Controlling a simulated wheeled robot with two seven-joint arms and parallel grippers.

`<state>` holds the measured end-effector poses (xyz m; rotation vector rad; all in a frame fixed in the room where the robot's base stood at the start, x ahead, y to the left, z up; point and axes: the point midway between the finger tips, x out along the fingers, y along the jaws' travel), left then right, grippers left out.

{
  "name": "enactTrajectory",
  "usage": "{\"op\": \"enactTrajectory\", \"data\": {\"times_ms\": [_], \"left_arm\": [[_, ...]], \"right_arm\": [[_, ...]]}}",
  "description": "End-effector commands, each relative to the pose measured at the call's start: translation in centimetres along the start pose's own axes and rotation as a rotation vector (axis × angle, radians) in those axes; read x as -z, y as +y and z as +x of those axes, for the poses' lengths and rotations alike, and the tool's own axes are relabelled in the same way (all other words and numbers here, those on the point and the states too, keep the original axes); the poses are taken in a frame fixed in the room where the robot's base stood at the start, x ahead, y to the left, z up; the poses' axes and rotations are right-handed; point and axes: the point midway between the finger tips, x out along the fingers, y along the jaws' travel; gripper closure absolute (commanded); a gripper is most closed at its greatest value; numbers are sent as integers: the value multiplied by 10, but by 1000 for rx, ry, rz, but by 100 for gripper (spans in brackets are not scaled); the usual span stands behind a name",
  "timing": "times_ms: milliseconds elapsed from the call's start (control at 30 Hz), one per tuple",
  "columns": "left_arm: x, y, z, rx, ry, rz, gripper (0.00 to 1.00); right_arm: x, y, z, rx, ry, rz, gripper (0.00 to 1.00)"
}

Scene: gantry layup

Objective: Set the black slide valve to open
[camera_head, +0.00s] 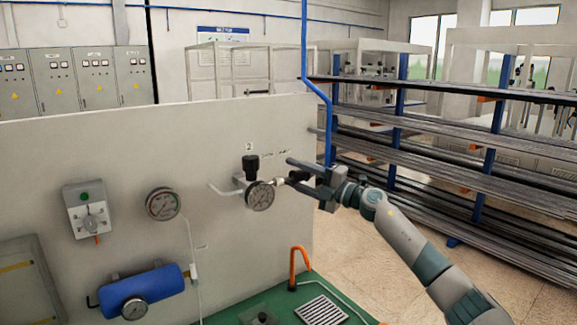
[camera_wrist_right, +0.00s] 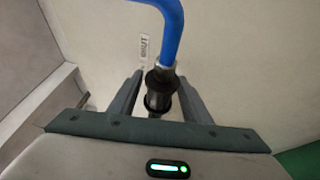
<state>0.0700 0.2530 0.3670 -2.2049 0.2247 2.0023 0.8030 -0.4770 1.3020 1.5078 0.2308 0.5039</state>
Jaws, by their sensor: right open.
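The black slide valve (camera_wrist_right: 160,78) shows in the right wrist view as a black ribbed sleeve in line with a blue hose (camera_wrist_right: 172,28). A small label beside it seems to read SHUT. In the head view, the dark valve (camera_head: 297,176) is largely hidden by my gripper, at the right end of the panel's pipe fitting. My right gripper (camera_head: 289,173) is open, with one finger above and one below the valve. In the wrist view, its fingers (camera_wrist_right: 159,88) stand on either side of the sleeve, with gaps visible. My left gripper is not in view.
The pale panel (camera_head: 120,150) carries a pressure gauge (camera_head: 261,196), a black knob (camera_head: 250,166), another gauge (camera_head: 162,204) and a blue cylinder (camera_head: 140,285). An orange hook (camera_head: 298,265) rises from the green bench below. Racks of metal bars (camera_head: 450,140) stand behind at the right.

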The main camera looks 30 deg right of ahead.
Motion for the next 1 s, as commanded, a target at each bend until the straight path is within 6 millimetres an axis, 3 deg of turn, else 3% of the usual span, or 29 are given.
{"op": "enactTrajectory", "data": {"times_ms": [200, 567, 767, 1000], "left_arm": [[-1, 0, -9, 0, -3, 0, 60], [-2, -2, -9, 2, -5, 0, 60], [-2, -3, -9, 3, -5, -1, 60], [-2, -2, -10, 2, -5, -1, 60]], "right_arm": [[0, 1, 20, 0, 0, 0, 56], [0, -1, 23, 1, 0, 0, 56], [0, -1, 23, 1, 0, 0, 99], [0, -1, 23, 1, 0, -1, 100]]}}
